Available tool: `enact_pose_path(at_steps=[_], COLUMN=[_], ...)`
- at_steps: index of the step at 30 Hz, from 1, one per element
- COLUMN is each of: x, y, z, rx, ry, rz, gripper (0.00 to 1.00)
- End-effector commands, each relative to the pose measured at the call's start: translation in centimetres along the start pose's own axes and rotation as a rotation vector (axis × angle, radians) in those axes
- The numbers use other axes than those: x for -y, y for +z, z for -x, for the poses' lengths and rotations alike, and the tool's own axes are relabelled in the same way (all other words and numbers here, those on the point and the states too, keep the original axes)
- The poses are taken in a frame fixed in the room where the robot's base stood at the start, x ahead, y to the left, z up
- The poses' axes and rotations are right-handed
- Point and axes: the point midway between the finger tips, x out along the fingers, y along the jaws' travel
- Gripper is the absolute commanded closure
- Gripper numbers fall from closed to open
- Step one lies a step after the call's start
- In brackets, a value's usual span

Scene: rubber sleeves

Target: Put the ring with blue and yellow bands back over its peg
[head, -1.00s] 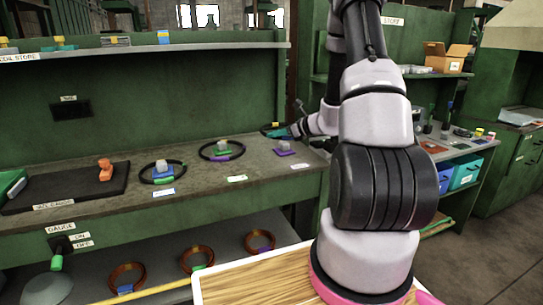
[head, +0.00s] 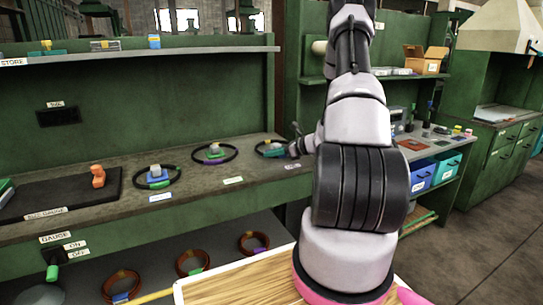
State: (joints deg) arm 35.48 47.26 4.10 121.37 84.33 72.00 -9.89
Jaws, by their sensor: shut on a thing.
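The dark ring with a blue-green band and a small yellow band (head: 266,152) is at the right end of the green bench's top. My gripper (head: 288,149) reaches in from the right and is shut on the ring's right side. The ring is low, at about the height of the bench top, and lies where its peg stands. A small pale patch inside the ring may be the peg's top. The peg's purple base is hidden. At this size I cannot tell whether the ring is around the peg or resting on it.
A black mat with an orange piece (head: 98,176) is farther left. Reddish rings (head: 192,262) lie on the lower shelf.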

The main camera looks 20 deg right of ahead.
Motion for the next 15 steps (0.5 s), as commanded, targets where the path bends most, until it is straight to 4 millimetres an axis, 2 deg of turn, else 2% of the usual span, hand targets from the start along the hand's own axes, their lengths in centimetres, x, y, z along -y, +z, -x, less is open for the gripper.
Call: enact_pose_path(at_steps=[15], x=[0.00], y=[-1.07], z=[-0.49], rx=[0.001], ry=[-0.001], rz=[0.001], gripper=[1.00])
